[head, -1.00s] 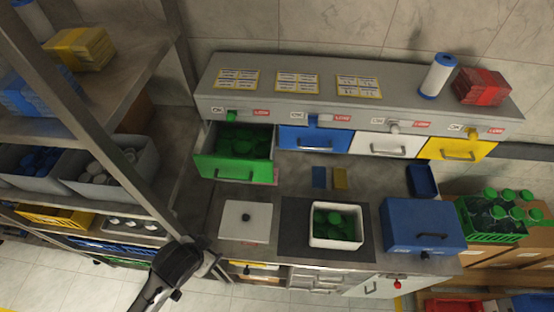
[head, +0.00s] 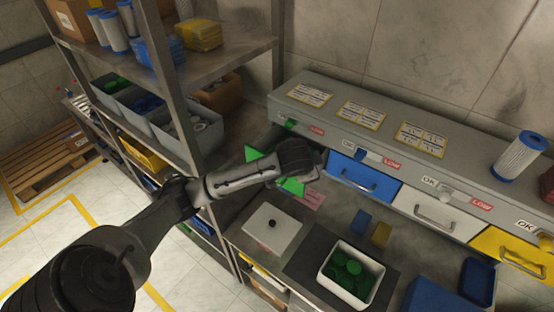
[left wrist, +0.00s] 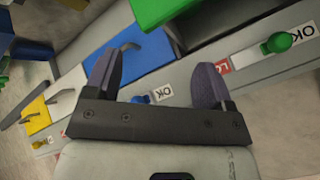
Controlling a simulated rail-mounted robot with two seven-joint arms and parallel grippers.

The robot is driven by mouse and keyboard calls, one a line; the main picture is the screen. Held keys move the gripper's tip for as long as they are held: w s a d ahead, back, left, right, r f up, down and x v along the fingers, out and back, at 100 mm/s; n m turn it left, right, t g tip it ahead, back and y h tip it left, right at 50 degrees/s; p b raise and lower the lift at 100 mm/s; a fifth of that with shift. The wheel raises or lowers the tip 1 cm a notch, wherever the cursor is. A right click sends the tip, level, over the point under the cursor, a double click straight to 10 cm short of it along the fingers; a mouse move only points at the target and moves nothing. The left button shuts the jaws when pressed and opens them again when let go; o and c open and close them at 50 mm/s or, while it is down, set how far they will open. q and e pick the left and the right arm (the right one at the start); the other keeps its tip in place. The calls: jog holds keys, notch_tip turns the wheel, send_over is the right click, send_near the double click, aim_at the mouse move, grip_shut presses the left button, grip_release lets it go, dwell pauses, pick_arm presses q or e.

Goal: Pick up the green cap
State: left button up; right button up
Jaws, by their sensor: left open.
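Green caps (head: 352,268) lie in a white bin (head: 338,291) on the dark mat; they touch each other, and no single one stands apart. The green drawer (head: 291,186) is pulled out, but my left arm covers most of it, so its contents are hidden in the head view. My left gripper (head: 318,160) is over the green drawer, close to the drawer row. In the left wrist view my left gripper (left wrist: 157,82) is open with nothing between its fingers, and part of the green drawer (left wrist: 160,10) shows beyond them. My right gripper is not in view.
Blue (head: 365,178), white (head: 428,207) and yellow (head: 508,252) drawers run to the right under a grey ledge. A white lid (head: 272,230) lies left of the bin. Blue and yellow blocks (head: 381,235) lie behind it. A shelf post (head: 197,95) stands left of the counter.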

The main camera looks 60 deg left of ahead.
pick_arm(q)
jog(key=s+a+r+n+g+h, duration=0.1)
jog(key=a+n+g+h, duration=0.2)
jog(key=a, duration=0.6)
jog(key=s+a+r+n+g, duration=0.1)
jog(key=a+r+n+g, duration=0.15)
jog(key=a+n, duration=0.45)
jog(key=shift+m, duration=0.9)
jog(key=f, duration=0.2)
jog(key=a+f, duration=0.1)
jog(key=f, duration=0.2)
jog(key=a+f, duration=0.1)
jog(key=f, duration=0.2)
jog(key=shift+w+a+f+p, duration=0.15)
jog(key=shift+w+a+p, duration=0.05)
jog(key=shift+w+p, duration=0.2)
jog(key=shift+f+p, duration=0.35)
jog(key=shift+f, duration=0.1)
notch_tip(320, 180, down, 3)
jog(key=shift+d+f+p, duration=0.1)
jog(key=shift+f+p, duration=0.05)
jog(key=shift+p, duration=0.55)
jog(key=shift+f, duration=0.6)
jog(key=c, duration=0.7)
